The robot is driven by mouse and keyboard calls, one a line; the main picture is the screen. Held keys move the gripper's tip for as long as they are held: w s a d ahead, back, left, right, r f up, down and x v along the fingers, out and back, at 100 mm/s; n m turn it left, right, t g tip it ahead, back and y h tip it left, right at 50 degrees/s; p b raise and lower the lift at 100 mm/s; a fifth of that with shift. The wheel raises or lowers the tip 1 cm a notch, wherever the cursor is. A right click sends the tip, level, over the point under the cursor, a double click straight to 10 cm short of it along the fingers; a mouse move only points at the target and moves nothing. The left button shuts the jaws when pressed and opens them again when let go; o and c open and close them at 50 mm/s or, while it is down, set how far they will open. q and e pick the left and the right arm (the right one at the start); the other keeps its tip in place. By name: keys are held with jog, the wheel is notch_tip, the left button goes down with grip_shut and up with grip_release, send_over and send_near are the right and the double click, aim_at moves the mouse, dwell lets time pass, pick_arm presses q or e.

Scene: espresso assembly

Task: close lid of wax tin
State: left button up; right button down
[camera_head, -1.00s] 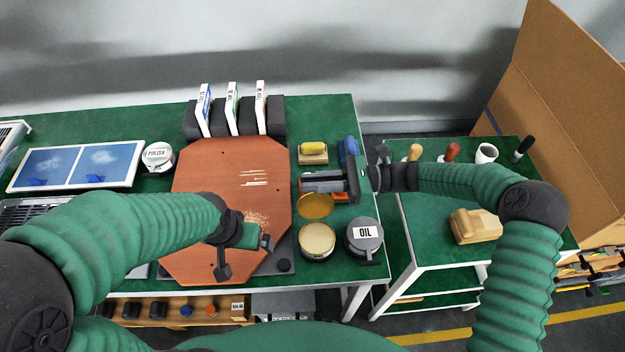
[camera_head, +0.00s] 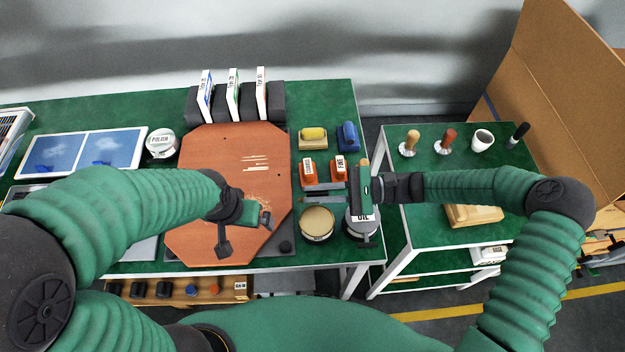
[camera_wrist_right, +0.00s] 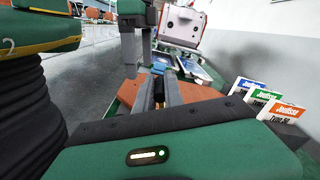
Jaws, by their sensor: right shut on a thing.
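The wax tin (camera_head: 317,222) stands on the green bench right of the wooden board, a round tin with a pale tan top face. Its gold lid is not seen as a disc now; it seems turned edge-on at the tin's far rim, mostly hidden by my fingers. My right gripper (camera_head: 308,193) reaches in from the right just behind the tin, its fingers closed on what appears to be the lid. In the right wrist view a small yellowish thing (camera_wrist_right: 158,91) shows between the fingers. My left gripper (camera_head: 266,218) hovers over the board's lower right; its jaw gap is unclear.
The oil tin (camera_head: 360,226) stands close right of the wax tin, partly under my right gripper. Orange blocks (camera_head: 308,168), a yellow-topped block (camera_head: 313,138) and a blue one (camera_head: 347,136) stand behind.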

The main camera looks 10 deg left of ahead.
pick_arm(q)
jog(key=shift+r, duration=0.3)
pick_arm(e)
jog(key=shift+s+d+f, duration=0.25)
jog(key=shift+s, duration=0.1)
jog(key=c, duration=1.6)
grip_release()
jog(key=shift+c, duration=0.2)
jog(key=shift+o, duration=0.9)
jog(key=shift+d, duration=0.15)
pick_arm(q)
jog(key=shift+d, duration=0.5)
pick_arm(e)
jog(key=shift+d, duration=0.1)
pick_arm(q)
jog(key=shift+a, duration=0.2)
pick_arm(e)
jog(key=shift+a, duration=0.2)
pick_arm(q)
jog(key=shift+a, duration=0.1)
pick_arm(e)
jog(key=shift+d, duration=0.1)
